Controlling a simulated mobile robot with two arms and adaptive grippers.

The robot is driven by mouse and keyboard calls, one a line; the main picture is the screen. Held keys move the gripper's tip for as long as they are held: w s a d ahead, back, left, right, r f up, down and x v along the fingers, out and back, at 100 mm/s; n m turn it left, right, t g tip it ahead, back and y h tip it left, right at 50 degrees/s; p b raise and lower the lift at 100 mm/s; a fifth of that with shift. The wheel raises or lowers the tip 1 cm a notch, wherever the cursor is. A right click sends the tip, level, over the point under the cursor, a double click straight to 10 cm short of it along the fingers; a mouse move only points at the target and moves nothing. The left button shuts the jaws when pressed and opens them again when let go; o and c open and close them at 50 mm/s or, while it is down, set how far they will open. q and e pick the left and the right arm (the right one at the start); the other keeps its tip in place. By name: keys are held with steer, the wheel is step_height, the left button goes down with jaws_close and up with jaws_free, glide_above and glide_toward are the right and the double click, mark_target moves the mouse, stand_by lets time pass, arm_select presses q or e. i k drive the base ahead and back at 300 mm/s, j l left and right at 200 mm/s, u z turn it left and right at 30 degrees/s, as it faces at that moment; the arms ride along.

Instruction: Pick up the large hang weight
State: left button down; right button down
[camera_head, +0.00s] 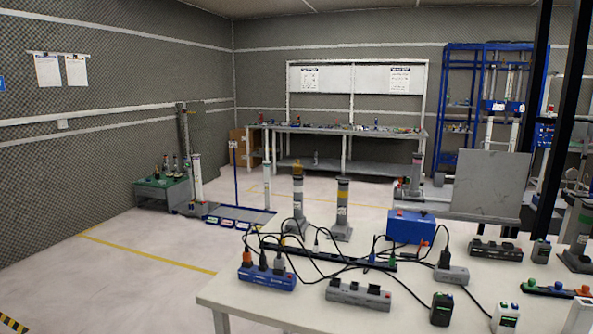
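Nothing in the head view can be told for sure to be the large hang weight. Two upright grey cylinder-like pieces stand at the back edge of the near white table: one with an orange top (298,203) and one with a yellow band (343,209). A similar grey piece (414,176) stands farther right near the grey panel. Small upright items (175,163) sit on a low green stand at the left wall, too small to identify. Neither of my grippers is in view.
The white table (240,306) fills the lower right. It carries a blue power strip (267,277), a grey power strip (358,294), a blue box (410,226) and tangled black cables. A long bench (370,132) stands at the back wall. The left floor is open.

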mark_target(298, 168)
steer(key=i+j, duration=0.4)
steer(key=i+j+z, duration=0.1)
steer(key=i+j, duration=0.35)
steer(key=j, duration=0.15)
steer(key=i+j+z, duration=0.1)
steer(key=i+j, duration=0.3)
steer(key=j, duration=0.15)
